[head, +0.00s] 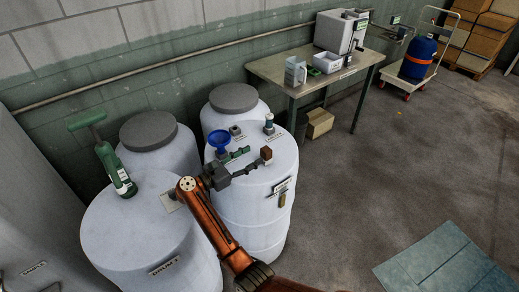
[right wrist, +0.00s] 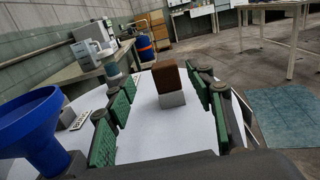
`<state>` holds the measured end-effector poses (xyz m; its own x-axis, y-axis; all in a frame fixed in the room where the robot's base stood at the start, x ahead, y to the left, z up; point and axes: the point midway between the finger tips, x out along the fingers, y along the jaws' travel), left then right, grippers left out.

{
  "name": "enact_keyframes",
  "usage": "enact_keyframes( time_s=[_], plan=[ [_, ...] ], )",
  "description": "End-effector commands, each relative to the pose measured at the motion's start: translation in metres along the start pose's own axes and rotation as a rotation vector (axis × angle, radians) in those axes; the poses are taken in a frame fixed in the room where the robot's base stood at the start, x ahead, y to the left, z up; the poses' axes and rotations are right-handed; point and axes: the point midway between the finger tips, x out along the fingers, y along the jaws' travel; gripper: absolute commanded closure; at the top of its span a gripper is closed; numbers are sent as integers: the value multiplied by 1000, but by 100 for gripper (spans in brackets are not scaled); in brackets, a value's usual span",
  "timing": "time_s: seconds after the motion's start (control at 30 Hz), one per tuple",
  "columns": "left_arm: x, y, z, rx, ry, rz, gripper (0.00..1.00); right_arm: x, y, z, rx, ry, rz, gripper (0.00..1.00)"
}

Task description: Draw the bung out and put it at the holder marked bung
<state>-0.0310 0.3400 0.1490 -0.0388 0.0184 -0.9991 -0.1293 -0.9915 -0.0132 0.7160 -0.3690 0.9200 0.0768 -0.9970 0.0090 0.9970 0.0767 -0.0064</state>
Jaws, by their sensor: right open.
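A small block with a brown top and a pale grey lower part, which looks like the bung (head: 266,153), stands on the top of the front right white drum (head: 262,215). It also shows ahead in the right wrist view (right wrist: 168,76). My right gripper (head: 254,162) is low over this drum top, open and empty. In the wrist view its green-padded fingers lie to either side of the bung, which appears near or just past the tips, with gaps on both sides. My left gripper is not in view.
A green-handled tool (head: 110,160) stands on the left drum (head: 135,235).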

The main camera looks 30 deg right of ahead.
Motion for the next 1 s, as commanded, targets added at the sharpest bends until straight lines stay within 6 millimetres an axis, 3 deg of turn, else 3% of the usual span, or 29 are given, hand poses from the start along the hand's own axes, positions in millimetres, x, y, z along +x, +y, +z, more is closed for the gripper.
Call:
enact_keyframes(
  time_s=[0.17, 0.47, 0.63, 0.93, 1.0],
  plan=[
    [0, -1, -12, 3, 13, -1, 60, 10, 1, -1, 5, 11, -4, 51],
    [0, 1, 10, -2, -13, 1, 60, 43, -2, -4, 5, 7, 2, 51],
    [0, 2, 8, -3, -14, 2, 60, 65, -3, -4, 4, 8, 2, 51],
    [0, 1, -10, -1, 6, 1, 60, 70, -4, -4, 4, 9, 2, 51],
    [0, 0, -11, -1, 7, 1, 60, 70, -4, -4, 4, 9, 1, 55]
  ],
)
